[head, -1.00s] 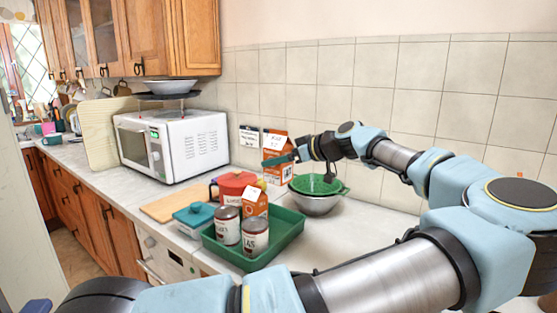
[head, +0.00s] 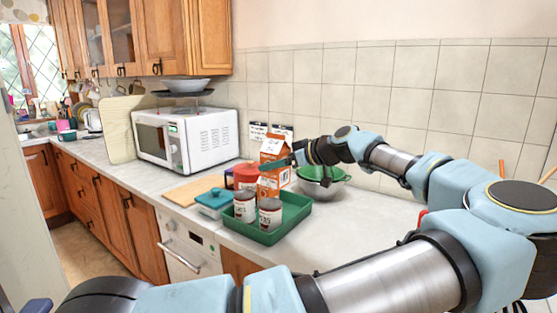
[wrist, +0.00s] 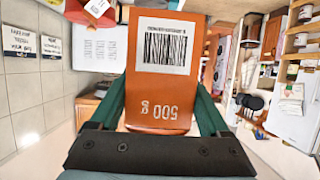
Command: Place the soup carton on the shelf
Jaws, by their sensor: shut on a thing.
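The orange carton (head: 268,153) with a white top is held in my gripper (head: 283,163), above the counter behind the green tray. In the wrist view, the carton (wrist: 158,88) shows a barcode and "500 g", upside down. The green fingers of my gripper (wrist: 164,104) are shut on its two sides. Wooden shelves (wrist: 298,42) with jars show at the right of the wrist view; I cannot tell whether these are the task's shelf.
The green tray (head: 290,225) holds cans (head: 270,214). A white microwave (head: 205,140) stands left.

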